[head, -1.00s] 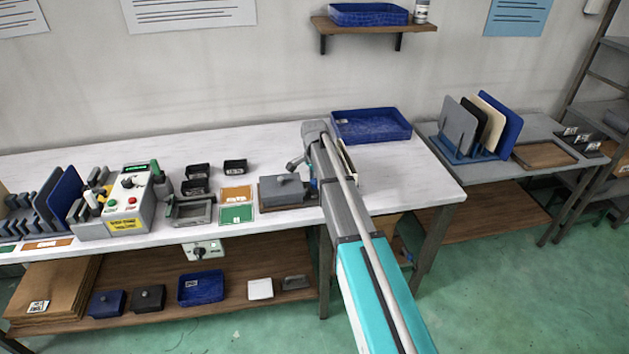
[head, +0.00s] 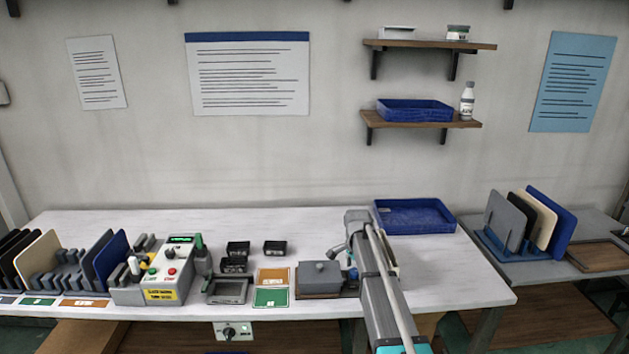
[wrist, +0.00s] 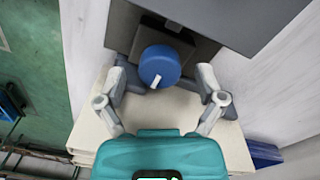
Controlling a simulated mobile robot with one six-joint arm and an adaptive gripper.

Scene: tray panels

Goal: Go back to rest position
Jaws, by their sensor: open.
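My gripper (wrist: 160,88) is open in the wrist view, with its two grey fingers spread and nothing held between them. A round blue knob (wrist: 160,66) with a white mark sits just beyond the fingertips, on a dark grey fixture. The gap between fingers and knob is hard to judge. In the head view my arm reaches over the white bench (head: 450,270), and it mostly hides the gripper. Cream panels (wrist: 235,150) lie below the gripper in the wrist view.
A grey lidded box (head: 320,274) stands left of my arm. A blue tray (head: 413,226) lies behind it. A control box (head: 158,275) and panel racks stand further left. A side table with upright panels (head: 548,230) is at right. Wall shelves (head: 422,120) hang above.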

